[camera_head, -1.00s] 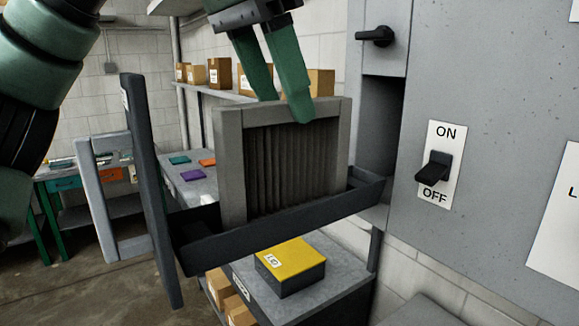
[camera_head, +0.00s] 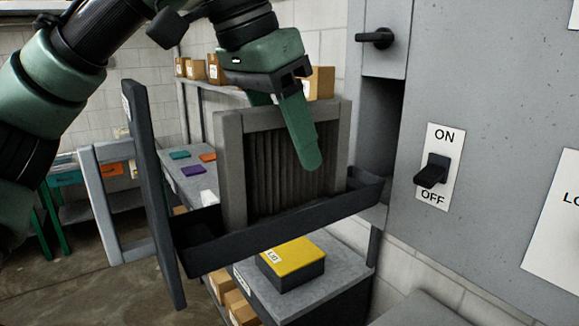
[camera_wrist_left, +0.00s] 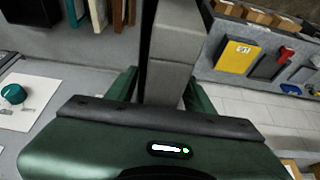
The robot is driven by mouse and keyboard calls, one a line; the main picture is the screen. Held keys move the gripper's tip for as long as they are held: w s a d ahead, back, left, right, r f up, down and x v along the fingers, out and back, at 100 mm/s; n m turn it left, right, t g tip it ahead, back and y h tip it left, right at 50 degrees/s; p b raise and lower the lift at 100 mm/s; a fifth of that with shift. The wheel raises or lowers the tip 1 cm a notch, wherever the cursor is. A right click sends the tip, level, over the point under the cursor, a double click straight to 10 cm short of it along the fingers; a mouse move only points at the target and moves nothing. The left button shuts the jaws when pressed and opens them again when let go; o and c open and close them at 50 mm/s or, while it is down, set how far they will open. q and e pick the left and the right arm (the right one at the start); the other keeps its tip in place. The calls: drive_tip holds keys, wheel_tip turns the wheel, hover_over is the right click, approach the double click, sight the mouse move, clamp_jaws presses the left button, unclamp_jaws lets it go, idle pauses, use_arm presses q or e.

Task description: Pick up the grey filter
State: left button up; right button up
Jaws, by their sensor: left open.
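The grey filter (camera_head: 232,170) is a framed panel with dark pleats. It stands upright in a dark pulled-out drawer (camera_head: 285,233) beside the grey cabinet. My left gripper (camera_head: 284,128) is open and comes down over the filter's top edge. One green finger hangs in front of the pleats; the other is mostly hidden behind the top of the frame. In the left wrist view the filter's frame (camera_wrist_left: 178,45) passes between the two green fingers. Whether either finger touches it, I cannot tell. My right gripper is not in view.
The grey cabinet (camera_head: 490,90) with an ON/OFF switch (camera_head: 434,170) stands close on the right. The drawer's tall front panel (camera_head: 150,190) and its handle (camera_head: 105,200) are on the left. A yellow-topped box (camera_head: 290,262) sits on a table below. A shelf with cardboard boxes is behind.

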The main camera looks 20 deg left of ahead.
use_arm(q)
drive_tip(key=shift+f, duration=0.2)
clamp_jaws()
drive_tip(key=shift+r, duration=0.1)
